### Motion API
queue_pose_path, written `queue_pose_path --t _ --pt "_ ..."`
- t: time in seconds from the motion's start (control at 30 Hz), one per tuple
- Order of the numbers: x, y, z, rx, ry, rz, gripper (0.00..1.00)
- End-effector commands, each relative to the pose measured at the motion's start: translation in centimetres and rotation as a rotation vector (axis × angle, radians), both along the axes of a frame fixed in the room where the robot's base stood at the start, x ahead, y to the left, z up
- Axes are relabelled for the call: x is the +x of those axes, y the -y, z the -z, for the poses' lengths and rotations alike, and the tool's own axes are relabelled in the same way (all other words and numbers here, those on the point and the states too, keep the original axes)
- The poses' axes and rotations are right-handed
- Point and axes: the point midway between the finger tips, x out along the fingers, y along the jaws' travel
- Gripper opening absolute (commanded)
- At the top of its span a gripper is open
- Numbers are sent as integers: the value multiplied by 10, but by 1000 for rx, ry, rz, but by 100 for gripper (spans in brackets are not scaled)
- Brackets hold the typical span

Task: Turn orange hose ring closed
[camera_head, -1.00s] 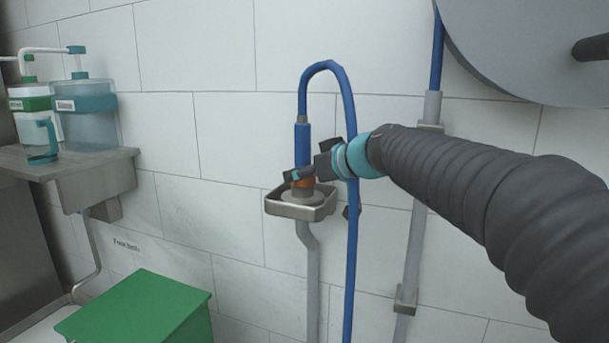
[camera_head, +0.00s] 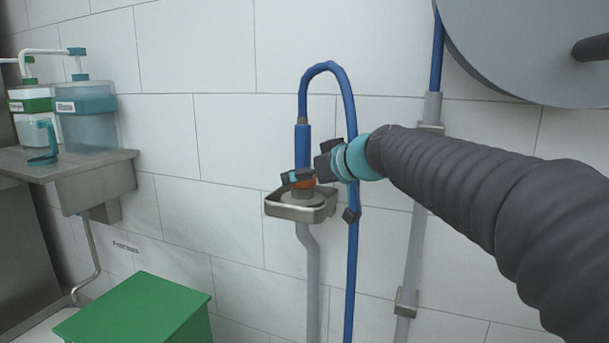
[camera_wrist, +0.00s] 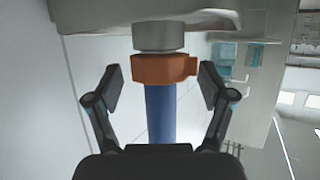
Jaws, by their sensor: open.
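The orange hose ring (camera_wrist: 160,70) sits between the blue hose (camera_wrist: 160,115) and a grey fitting (camera_wrist: 158,37) in the wrist view. A small tab sticks out on its right side there. In the head view the ring (camera_head: 304,183) shows partly, just above the metal tray on the wall. My gripper (camera_wrist: 157,86) is open, with one finger on each side of the ring and a gap on both sides. In the head view my gripper (camera_head: 297,177) reaches in from the right and hides part of the ring.
The metal tray (camera_head: 290,211) stands out from the tiled wall just under the ring. The hose loops up and hangs down (camera_head: 351,260) right beside my gripper. A grey pipe (camera_head: 413,250) is to the right. A green box (camera_head: 140,312) stands lower left.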

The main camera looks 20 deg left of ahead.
Motion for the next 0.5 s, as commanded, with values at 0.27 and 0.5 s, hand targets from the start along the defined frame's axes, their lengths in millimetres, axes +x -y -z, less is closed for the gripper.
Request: queue_pose_path --t 0.27,0.5 --pt "-26 39 -20 2 3 4 81" --pt "-48 71 -36 1 2 3 81"
